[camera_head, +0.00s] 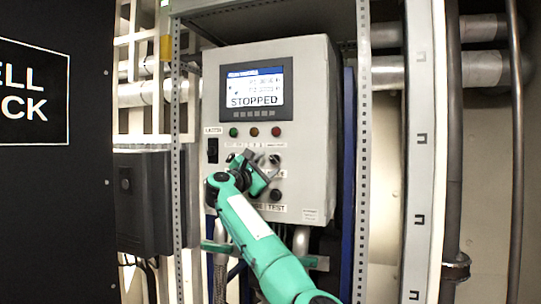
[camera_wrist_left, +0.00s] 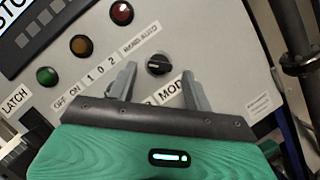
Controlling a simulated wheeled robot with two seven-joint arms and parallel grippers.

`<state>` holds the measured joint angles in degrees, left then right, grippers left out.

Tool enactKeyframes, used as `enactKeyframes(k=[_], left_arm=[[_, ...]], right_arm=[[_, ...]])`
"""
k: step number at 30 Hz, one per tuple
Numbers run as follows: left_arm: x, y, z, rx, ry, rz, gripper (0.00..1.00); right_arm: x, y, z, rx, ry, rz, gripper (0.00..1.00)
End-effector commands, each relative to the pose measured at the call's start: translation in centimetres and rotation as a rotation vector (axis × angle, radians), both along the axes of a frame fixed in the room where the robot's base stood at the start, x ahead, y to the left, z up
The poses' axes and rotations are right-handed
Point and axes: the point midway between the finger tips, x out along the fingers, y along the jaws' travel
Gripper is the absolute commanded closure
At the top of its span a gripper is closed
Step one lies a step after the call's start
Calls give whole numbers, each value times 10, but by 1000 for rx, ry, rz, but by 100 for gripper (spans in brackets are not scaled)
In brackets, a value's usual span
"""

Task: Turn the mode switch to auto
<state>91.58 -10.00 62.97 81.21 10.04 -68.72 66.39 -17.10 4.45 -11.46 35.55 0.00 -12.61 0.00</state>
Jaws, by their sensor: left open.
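The mode switch (camera_wrist_left: 158,65) is a small round black knob on the grey panel, under a HAND AUTO label (camera_wrist_left: 139,40). Its grip bar lies roughly across the wrist picture; I cannot tell surely which label it points to. It also shows in the head view (camera_head: 275,160), just right of my left gripper. My left gripper (camera_wrist_left: 158,74) is open, with one finger on either side of the switch in the wrist picture. The fingers look short of the knob, and I see no contact. In the head view the left gripper (camera_head: 259,170) is in front of the control box. My right gripper is not in view.
The control box (camera_head: 318,150) has a screen (camera_head: 256,92) reading STOPPED. Green, amber and red lamps (camera_head: 254,132) sit below it. A black knob (camera_head: 276,195) is lower on the panel. A perforated post (camera_head: 363,150) stands to the right, and a black panel (camera_head: 60,220) at left.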

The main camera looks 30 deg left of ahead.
Motion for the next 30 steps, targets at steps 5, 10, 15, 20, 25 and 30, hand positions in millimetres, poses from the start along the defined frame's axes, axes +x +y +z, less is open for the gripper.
enactKeyframes(k=[5, 10, 15, 20, 25, 30], left_arm=[[18, -1, 7, 0, 0, -1, 49], [23, -1, 7, 1, -1, 1, 49], [23, -1, 6, 1, -1, 1, 49], [23, -1, 6, 1, 1, 1, 69], [23, -1, 6, 1, 0, 0, 94], [23, -1, 6, 9, 3, 1, 94]], right_arm=[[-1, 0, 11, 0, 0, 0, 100], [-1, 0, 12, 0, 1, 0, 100], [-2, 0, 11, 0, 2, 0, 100], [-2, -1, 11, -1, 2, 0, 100], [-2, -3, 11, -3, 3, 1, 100], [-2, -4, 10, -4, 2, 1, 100]])
